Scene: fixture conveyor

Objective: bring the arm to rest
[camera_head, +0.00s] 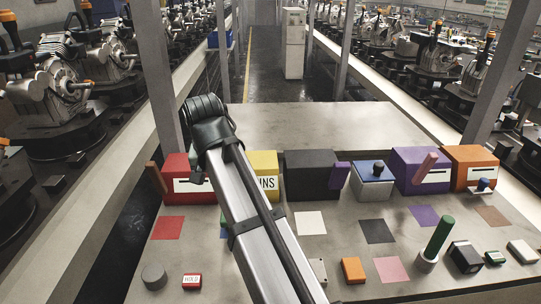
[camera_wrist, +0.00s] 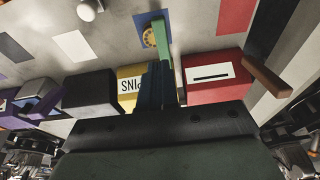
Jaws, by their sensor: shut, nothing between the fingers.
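My arm (camera_head: 250,215) reaches from the bottom edge over the table to a dark wrist at the row of boxes. The gripper fingers are hidden in the head view. In the wrist view my gripper (camera_wrist: 160,70) is shut with nothing held. Its dark fingers show between the yellow box (camera_wrist: 131,83) and the red box (camera_wrist: 214,78). A green bar (camera_wrist: 163,48) shows just beyond the fingertips, over a blue square (camera_wrist: 145,25) with a yellow round thing on it. I cannot tell whether the fingers touch anything.
A black box (camera_head: 307,176), blue-topped box (camera_head: 371,187), purple box (camera_head: 409,180) and orange box (camera_head: 470,178) continue the row. The table (camera_head: 330,125) is clear behind the row.

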